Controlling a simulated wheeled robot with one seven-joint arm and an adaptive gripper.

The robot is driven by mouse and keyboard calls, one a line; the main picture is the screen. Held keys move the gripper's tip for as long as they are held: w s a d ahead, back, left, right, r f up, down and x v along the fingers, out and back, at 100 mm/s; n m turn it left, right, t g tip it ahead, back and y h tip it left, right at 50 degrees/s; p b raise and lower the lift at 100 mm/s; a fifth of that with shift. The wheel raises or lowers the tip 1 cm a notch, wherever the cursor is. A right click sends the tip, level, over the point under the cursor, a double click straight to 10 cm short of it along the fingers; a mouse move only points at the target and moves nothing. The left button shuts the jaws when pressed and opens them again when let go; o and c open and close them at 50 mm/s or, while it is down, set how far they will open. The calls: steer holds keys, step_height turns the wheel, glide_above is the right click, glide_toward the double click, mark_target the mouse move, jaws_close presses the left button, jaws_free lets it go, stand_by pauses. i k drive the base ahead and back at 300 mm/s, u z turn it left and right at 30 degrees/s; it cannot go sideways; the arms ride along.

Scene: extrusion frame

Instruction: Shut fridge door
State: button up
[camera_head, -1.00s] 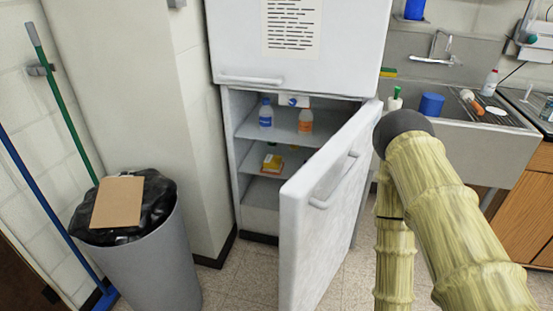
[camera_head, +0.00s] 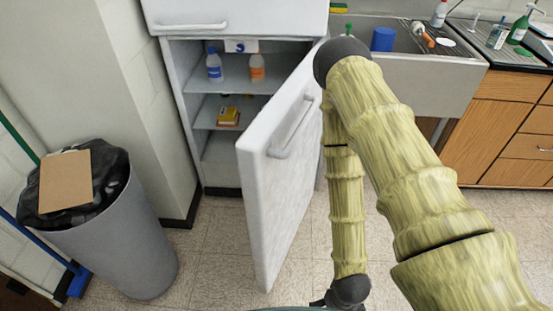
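The white fridge door (camera_head: 287,165) stands open, swung out toward me, with its hinge side at the right of the fridge (camera_head: 187,120). Its grey bar handle (camera_head: 293,126) is on the face turned to the right. Inside the fridge are a blue-labelled bottle (camera_head: 214,66), an orange bottle (camera_head: 257,67) and a yellow box (camera_head: 228,116). My arm rises from the lower right, bends in front of the door's upper right edge, and drops to a dark wrist joint at the bottom edge, right of the door. My gripper's fingers cannot be seen; they are below the frame.
A grey bin (camera_head: 115,245) with a black liner and cardboard (camera_head: 66,180) stands left of the door. A sink (camera_head: 430,85) and wooden cabinets (camera_head: 510,130) are at the right. The upper fridge door (camera_head: 235,12) is shut. Tiled floor between bin and door is clear.

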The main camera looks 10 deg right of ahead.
mark_target(278, 154)
steer(key=k, duration=0.5)
steer(key=u, duration=1.55)
steer(key=k, duration=0.7)
steer(key=z, duration=1.5)
steer(key=i, duration=0.5)
steer(key=u, duration=0.05)
